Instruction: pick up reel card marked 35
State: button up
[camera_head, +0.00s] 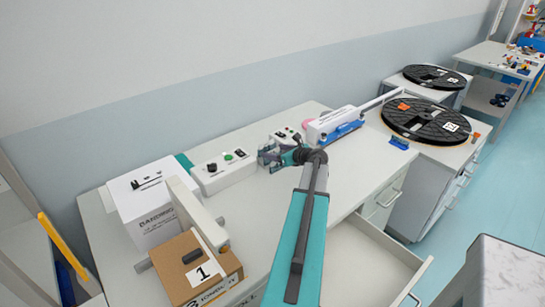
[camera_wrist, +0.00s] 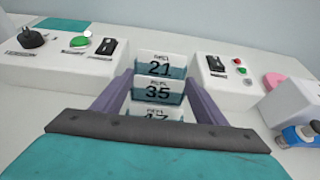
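The reel card marked 35 (camera_wrist: 158,92) is white with a dark blue-green lower part. It stands in the middle of a short row, with card 21 (camera_wrist: 160,67) behind it and a partly hidden card (camera_wrist: 155,114), its number ending in 7, in front. My gripper (camera_wrist: 159,80) is open, with one finger at each side of the row near card 35. Any gap to the card edges is too small to tell. In the head view my gripper (camera_head: 272,156) is low over the table, and the cards are mostly hidden there.
White control boxes with buttons stand left (camera_wrist: 75,55) and right (camera_wrist: 222,72) of the cards. A white machine with a blue part (camera_head: 335,124) is to the right. Black reels (camera_head: 425,121) lie further right. Boxes (camera_head: 150,203) stand left, and a drawer (camera_head: 370,265) is open in front.

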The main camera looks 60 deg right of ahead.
jog(key=shift+c, duration=1)
jog(key=shift+r, duration=0.15)
jog(key=s+r+p, duration=0.2)
jog(key=s, duration=0.6)
jog(key=s+r+p, duration=0.2)
jog(key=s, duration=0.6)
jog(key=shift+a+r+p, duration=0.2)
jog(key=shift+r+p, duration=0.1)
jog(key=shift+r, duration=0.05)
jog(key=shift+f, duration=0.1)
